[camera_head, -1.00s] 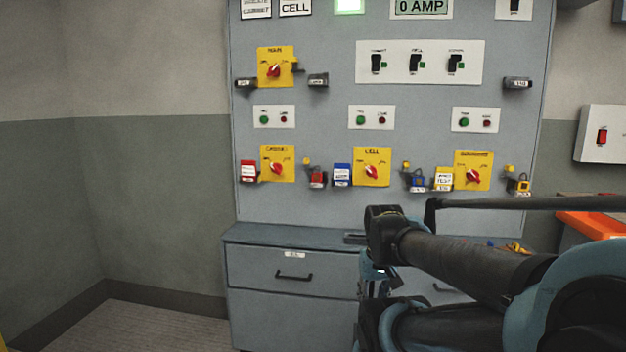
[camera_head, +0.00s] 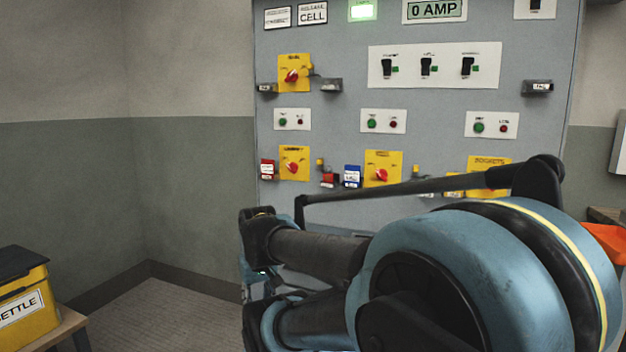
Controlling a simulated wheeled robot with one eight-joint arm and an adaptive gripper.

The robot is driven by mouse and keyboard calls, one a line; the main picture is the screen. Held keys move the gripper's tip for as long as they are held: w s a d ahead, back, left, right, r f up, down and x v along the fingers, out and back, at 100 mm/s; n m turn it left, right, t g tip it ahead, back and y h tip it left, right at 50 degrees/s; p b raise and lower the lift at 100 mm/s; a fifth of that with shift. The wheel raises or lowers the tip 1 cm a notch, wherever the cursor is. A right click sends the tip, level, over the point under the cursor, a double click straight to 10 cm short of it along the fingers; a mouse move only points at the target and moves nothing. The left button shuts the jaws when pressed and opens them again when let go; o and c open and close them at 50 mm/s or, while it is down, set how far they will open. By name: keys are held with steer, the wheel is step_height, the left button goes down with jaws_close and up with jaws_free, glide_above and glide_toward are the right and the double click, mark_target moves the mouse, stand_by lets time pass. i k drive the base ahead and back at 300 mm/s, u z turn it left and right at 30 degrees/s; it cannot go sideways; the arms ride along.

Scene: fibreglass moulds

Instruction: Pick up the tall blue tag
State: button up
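A blue tag (camera_head: 352,176) with a white label hangs on the grey panel (camera_head: 215,0) between the lower left and lower middle yellow switch plates. It is taller than it is wide. My arm crosses the lower right of the view and hides the panel's lower right part, where other tags hang. My gripper's fingers cannot be made out; only the dark and blue end of the arm shows at the lower middle, below and left of the blue tag and apart from it.
A red tag (camera_head: 267,169) and a red padlock (camera_head: 329,180) hang left of the blue tag. A yellow box (camera_head: 25,305) with a black lid stands on a wooden stand at lower left. Bare floor (camera_head: 165,312) lies between it and my arm.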

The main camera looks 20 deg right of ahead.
mark_target(352, 172)
steer(key=u, duration=1.3)
steer(key=k, duration=1.3)
steer(key=z, duration=2.2)
steer(key=i, duration=1)
steer(key=u, duration=0.05)
